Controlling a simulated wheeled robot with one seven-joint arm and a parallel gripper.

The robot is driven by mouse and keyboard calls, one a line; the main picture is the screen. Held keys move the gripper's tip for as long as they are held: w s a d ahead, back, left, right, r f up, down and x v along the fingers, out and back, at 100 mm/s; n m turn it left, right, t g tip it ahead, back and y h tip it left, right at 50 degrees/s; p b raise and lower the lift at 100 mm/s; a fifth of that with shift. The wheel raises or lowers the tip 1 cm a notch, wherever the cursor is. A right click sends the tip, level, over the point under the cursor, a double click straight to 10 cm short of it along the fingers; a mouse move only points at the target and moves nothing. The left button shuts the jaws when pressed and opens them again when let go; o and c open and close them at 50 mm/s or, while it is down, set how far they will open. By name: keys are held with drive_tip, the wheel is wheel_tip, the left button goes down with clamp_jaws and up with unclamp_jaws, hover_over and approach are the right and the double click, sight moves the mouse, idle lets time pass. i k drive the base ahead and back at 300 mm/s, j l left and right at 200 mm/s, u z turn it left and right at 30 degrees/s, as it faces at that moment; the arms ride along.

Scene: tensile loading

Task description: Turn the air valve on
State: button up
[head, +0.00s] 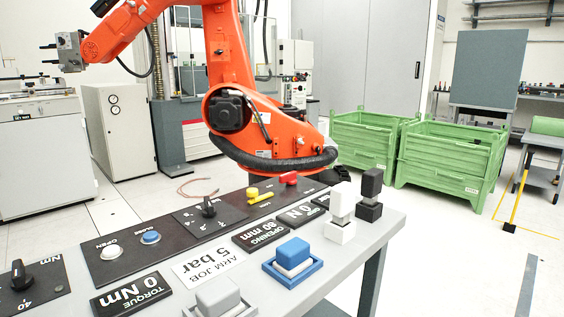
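A grey table (345,262) with a control panel crosses the front of the head view. On its far part, a yellow lever (260,197) lies on a black plate, and a small red handle (288,178) sits just beyond it to the right. I cannot tell for sure which of these is the air valve; their small labels are unreadable. A black knob (208,206) sits left of the yellow lever. My gripper is not in view, and nothing visibly touches the handles.
White (110,251) and blue (150,237) buttons and another black knob (22,276) are on the panel. Blue (293,254), white (341,215) and black (371,190) blocks stand along the right edge. An orange robot arm (232,60) rises behind the table. Green crates (450,160) stand beyond.

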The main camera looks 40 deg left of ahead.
sight(290, 178)
drive_tip(key=i+l+u, duration=0.1)
drive_tip(key=i+u, duration=0.35)
drive_tip(key=i+l+u, duration=0.2)
drive_tip(key=u, duration=0.25)
drive_tip(key=i+l+u, duration=0.6)
drive_tip(key=l+u, duration=0.3)
drive_tip(key=i+l+u, duration=0.2)
drive_tip(key=l+u, duration=0.25)
